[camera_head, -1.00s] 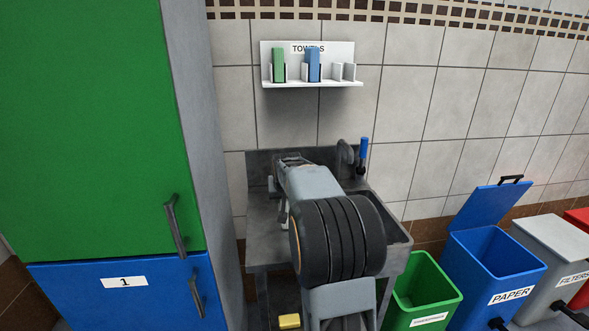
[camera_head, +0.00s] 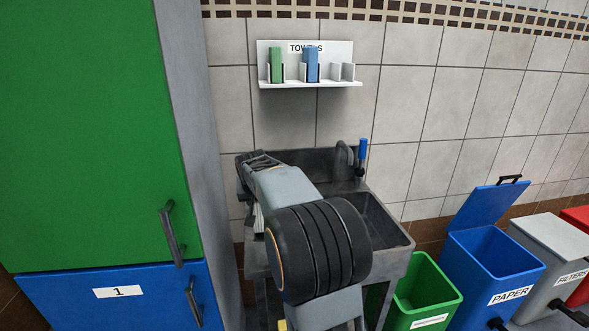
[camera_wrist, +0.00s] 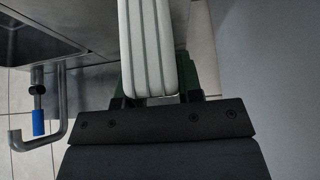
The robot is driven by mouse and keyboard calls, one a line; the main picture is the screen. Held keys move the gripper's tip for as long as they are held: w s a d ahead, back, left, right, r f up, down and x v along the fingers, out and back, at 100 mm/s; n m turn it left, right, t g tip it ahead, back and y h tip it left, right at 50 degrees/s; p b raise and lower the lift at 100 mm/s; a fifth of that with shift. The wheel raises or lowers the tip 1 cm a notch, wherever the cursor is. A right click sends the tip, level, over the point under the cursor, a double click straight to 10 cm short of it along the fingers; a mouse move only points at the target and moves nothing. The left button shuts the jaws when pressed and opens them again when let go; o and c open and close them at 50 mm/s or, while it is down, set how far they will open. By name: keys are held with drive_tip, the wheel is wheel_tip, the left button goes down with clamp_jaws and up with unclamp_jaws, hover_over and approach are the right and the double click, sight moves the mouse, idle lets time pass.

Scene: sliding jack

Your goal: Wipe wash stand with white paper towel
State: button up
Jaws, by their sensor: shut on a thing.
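The white paper towel (camera_wrist: 148,45) is a folded, ribbed white piece between the green fingers of my gripper (camera_wrist: 155,88) in the wrist view. My gripper is shut on it. The grey metal wash stand (camera_head: 400,238) stands against the wall, with its basin on the right, partly hidden by my arm. In the wrist view, the stand (camera_wrist: 95,38) lies to the left of and beneath the towel. Whether the towel touches the stand cannot be told. My arm covers most of the gripper in the head view.
A tall green and blue cabinet (camera_head: 85,130) stands close on the left. A tap (camera_head: 344,153) and blue-handled lever (camera_head: 361,155) rise behind the basin. A shelf (camera_head: 310,84) holds green and blue towels. A green bin (camera_head: 428,290) and blue PAPER bin (camera_head: 492,262) stand right.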

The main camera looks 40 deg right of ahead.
drive_tip(key=shift+s+r, duration=0.15)
drive_tip(key=shift+r, duration=0.75)
drive_tip(key=shift+r+p, duration=0.75)
drive_tip(key=shift+p, duration=0.1)
drive_tip(key=shift+r+p, duration=1.3)
drive_tip(key=shift+r, duration=0.4)
